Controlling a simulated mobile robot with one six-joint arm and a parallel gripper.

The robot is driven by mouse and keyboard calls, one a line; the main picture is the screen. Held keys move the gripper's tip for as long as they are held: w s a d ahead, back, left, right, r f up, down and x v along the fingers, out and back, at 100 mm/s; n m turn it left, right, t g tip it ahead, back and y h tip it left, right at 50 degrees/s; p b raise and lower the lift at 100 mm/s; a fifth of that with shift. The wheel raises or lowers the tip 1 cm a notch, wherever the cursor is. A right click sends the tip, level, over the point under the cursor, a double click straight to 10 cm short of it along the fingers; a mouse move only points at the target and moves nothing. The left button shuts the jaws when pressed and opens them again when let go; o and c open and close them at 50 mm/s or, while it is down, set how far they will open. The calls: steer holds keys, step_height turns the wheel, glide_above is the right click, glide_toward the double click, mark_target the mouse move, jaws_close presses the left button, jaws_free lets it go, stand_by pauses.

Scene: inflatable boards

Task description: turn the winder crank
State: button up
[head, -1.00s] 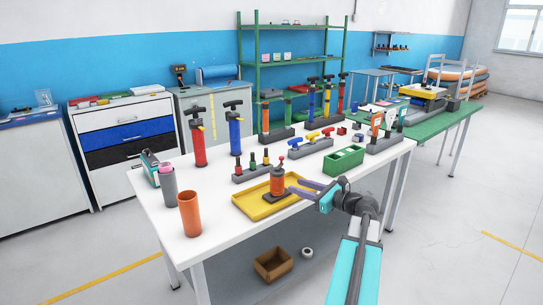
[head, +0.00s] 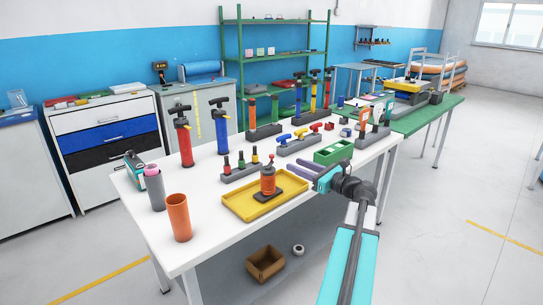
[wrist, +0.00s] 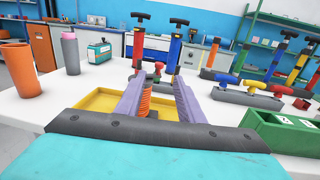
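The winder (head: 268,181) is an orange upright body on a dark base, with a red knob on top. It stands in a yellow tray (head: 237,208) on the white table. My gripper (head: 299,165) is open and empty, its purple fingers to the right of the winder in the head view and apart from it. In the wrist view the orange winder (wrist: 146,103) shows beyond and between the open fingers (wrist: 159,82), nearer the left one. Its red knob (wrist: 159,66) shows just above the fingertips. The left finger partly hides the winder's body.
A green box (head: 333,152) stands right behind my gripper. A grey block with small coloured pegs (head: 240,172) is behind the tray. An orange cup (head: 179,218) stands at the table's front left. Red (head: 184,140) and blue (head: 222,130) pumps stand farther back.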

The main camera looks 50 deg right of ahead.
mark_target(272, 155)
steer(key=w, duration=1.3)
steer(key=shift+a+p, duration=0.25)
steer(key=shift+p, duration=0.15)
steer(key=shift+c, duration=0.3)
jaws_close()
steer(key=shift+d, duration=0.2)
steer(key=shift+s+a, duration=0.1)
steer(key=shift+a, duration=0.1)
